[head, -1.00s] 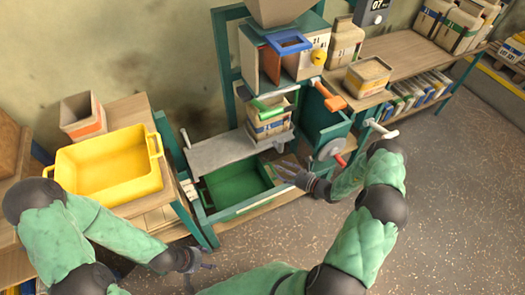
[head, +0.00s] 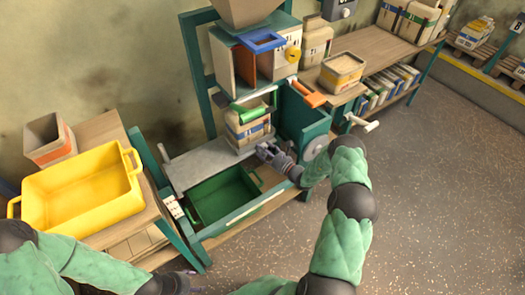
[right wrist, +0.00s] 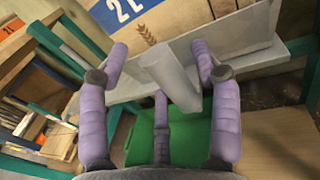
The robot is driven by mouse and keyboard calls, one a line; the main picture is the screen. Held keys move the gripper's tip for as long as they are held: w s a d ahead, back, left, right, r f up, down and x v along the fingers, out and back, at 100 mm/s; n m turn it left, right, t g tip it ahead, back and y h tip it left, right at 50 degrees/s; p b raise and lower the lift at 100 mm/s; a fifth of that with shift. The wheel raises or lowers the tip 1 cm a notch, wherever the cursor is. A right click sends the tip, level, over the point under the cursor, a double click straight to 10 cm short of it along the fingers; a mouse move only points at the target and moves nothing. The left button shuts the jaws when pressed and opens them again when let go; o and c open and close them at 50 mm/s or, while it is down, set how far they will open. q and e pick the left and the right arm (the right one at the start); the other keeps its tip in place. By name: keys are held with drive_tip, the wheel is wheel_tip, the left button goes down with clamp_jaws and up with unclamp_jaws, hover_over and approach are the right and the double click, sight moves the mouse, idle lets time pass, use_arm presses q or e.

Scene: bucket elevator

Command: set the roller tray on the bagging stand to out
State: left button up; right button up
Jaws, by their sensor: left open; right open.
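The grey roller tray (head: 207,162) lies flat on the teal bagging stand (head: 200,75), with a printed bag (head: 246,132) standing toward its right end. My right gripper (head: 265,151) is at the tray's right front edge, below the bag. In the right wrist view its lilac fingers (right wrist: 163,75) are open, with a grey cylindrical handle (right wrist: 172,78) between them; it looks ungripped. The tray's edge (right wrist: 260,58) shows behind the handle. My left gripper (head: 188,284) is open at the bottom edge of the head view, away from the stand, and mostly cut off.
A green bin (head: 222,197) sits under the tray. A yellow tub (head: 85,195) is on the left bench. A teal panel (head: 302,117) with an orange handle (head: 308,94) stands right of the bag. The floor at right is clear.

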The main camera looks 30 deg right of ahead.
drive_tip(key=shift+w+a, duration=0.15)
drive_tip(key=shift+w, duration=0.35)
use_arm(q)
drive_tip(key=shift+f, duration=0.15)
